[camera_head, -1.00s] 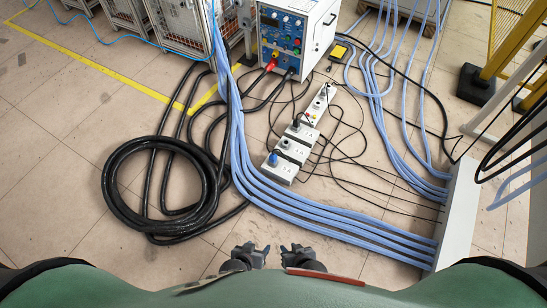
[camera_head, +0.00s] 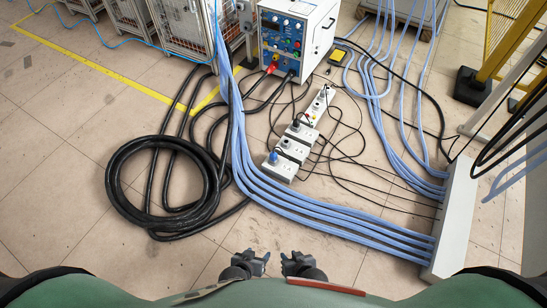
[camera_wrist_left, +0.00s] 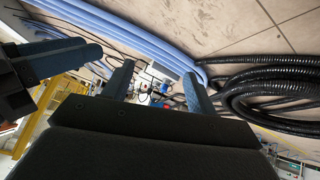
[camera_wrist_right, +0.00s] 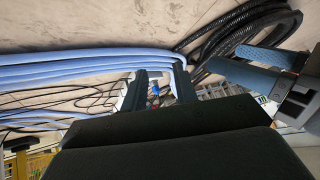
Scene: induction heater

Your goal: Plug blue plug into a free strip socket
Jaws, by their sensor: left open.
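The blue plug (camera_head: 273,157) is at the near end of the white power strip (camera_head: 280,172), on or in its nearest part; I cannot tell how deep it sits. A blue spot that looks like the plug shows between the fingers in the left wrist view (camera_wrist_left: 164,88) and in the right wrist view (camera_wrist_right: 155,89), well beyond them. Dark and grey plugs sit farther along the strip. My left gripper (camera_head: 253,259) and right gripper (camera_head: 292,259) are side by side at the bottom of the head view, both open and empty, away from the strip.
Thick light-blue hoses (camera_head: 330,222) cross the floor between my grippers and the strip. A coiled black cable (camera_head: 120,190) lies left. The heater cabinet (camera_head: 296,40) stands behind the strip, a white channel (camera_head: 456,225) at right. Thin black cords surround the strip.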

